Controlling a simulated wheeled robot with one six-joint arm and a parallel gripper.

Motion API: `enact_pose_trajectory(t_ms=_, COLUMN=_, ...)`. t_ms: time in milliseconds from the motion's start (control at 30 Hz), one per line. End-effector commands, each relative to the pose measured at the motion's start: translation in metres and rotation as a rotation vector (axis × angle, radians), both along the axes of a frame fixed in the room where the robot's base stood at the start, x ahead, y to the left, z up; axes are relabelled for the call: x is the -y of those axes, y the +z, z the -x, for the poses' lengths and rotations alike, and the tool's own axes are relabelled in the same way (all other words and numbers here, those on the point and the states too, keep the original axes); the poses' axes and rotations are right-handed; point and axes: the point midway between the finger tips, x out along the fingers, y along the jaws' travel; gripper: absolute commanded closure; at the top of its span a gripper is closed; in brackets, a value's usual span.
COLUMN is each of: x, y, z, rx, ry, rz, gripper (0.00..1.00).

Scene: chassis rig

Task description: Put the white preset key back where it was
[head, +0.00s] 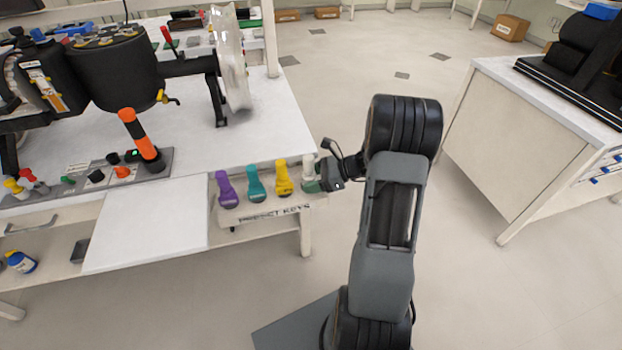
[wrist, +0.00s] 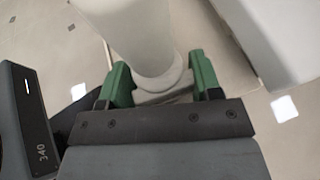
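The white preset key (head: 308,166) is at the right end of the key rack, beside the yellow key (head: 283,178). My gripper (head: 313,184) is at its lower part, coming from the right. In the wrist view the white key (wrist: 140,40) stands between the green fingers of my gripper (wrist: 162,85), which close on its narrow lower part from both sides. The key rack (head: 262,222), labelled PRESET KEYS, also holds a teal key (head: 256,184) and a purple key (head: 227,190). Whether the white key's base touches the rack is hidden by the gripper.
The white workbench (head: 215,140) carries a black machine (head: 118,72) with a clear disc (head: 231,60) and an orange-black handle (head: 141,138). A white cabinet (head: 535,140) stands at the right. The floor between bench and cabinet is clear.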

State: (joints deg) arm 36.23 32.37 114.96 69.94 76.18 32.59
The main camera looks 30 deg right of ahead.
Motion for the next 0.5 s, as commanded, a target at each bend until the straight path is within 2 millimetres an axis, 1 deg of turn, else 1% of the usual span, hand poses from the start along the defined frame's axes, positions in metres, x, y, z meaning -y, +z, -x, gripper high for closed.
enact_pose_trajectory(t_ms=33, x=-0.0001, y=0.0001, z=0.0001, rx=0.0, ry=0.0, rz=0.0, gripper=0.37)
enact_pose_trajectory(t_ms=133, x=-0.0001, y=0.0002, z=0.0001, rx=0.0, ry=0.0, rz=0.0, gripper=0.27)
enact_pose_trajectory(t_ms=167, x=-0.0001, y=0.0002, z=0.0001, rx=0.0, ry=0.0, rz=0.0, gripper=0.26)
enact_pose_trajectory(t_ms=367, x=0.0, y=0.0006, z=0.0, rx=0.0, ry=0.0, rz=0.0, gripper=0.26)
enact_pose_trajectory(t_ms=467, x=0.0, y=0.0057, z=0.0, rx=0.001, ry=0.0, rz=0.0, gripper=0.26)
enact_pose_trajectory(t_ms=500, x=0.0036, y=0.0065, z=0.0014, rx=0.001, ry=-0.002, rz=0.0, gripper=0.26)
